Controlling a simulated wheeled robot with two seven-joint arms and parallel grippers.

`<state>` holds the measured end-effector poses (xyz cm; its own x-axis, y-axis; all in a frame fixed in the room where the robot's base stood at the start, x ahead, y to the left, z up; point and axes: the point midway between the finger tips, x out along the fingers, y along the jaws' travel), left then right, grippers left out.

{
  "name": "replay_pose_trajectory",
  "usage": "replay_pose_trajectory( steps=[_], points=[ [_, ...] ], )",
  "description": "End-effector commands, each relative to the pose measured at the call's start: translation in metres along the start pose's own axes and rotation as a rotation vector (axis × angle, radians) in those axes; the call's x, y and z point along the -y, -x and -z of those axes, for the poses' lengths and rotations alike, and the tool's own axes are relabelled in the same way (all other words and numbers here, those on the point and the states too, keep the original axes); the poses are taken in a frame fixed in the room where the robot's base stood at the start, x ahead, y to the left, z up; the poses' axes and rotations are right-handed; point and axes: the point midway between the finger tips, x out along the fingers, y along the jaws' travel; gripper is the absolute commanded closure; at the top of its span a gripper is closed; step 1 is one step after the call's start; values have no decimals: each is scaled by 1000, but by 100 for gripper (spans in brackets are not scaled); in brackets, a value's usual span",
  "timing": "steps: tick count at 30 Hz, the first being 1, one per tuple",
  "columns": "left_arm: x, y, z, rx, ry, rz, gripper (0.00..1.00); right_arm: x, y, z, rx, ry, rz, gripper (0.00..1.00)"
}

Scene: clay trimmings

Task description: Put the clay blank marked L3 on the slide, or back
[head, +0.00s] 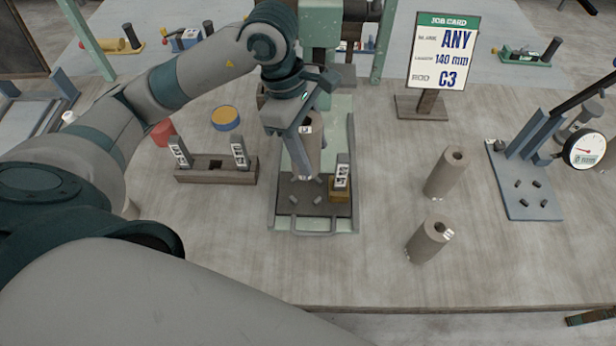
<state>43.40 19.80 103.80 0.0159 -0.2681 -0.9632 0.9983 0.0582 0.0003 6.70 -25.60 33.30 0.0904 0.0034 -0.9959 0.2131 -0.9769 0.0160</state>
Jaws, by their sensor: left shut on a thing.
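My left gripper (300,130) is shut on a brown-grey clay blank (313,158), which stands roughly upright over the slide (300,212). The gripper hides part of the blank, and I cannot tell whether its lower end touches the slide. A small white mark shows near its top, too small to read. The slide is a dark plate with short pegs in a pale green frame. Two similar hollow blanks are on the table to the right, one farther back (443,176) and one nearer (426,244) with a pale label I cannot read. My right gripper is not in view.
A labelled block (340,190) stands at the slide's right side. A wooden holder (215,176) with two labelled uprights is at the left. A job card (442,52) reads ANY, 140 mm, C3. A blue-grey gauge stand (530,205) is at the right. The front table is clear.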

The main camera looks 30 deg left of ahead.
Motion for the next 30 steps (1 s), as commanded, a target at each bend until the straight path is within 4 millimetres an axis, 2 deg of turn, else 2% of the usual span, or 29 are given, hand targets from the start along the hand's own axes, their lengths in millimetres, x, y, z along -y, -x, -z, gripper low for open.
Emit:
replay_pose_trajectory(
  steps=[12,26,30],
  points=[
    [1,-44,13,-1,0,1,100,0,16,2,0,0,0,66],
    [0,-51,14,1,0,1,100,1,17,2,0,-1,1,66],
    [1,-61,17,0,0,4,100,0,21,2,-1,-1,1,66]
  ],
)
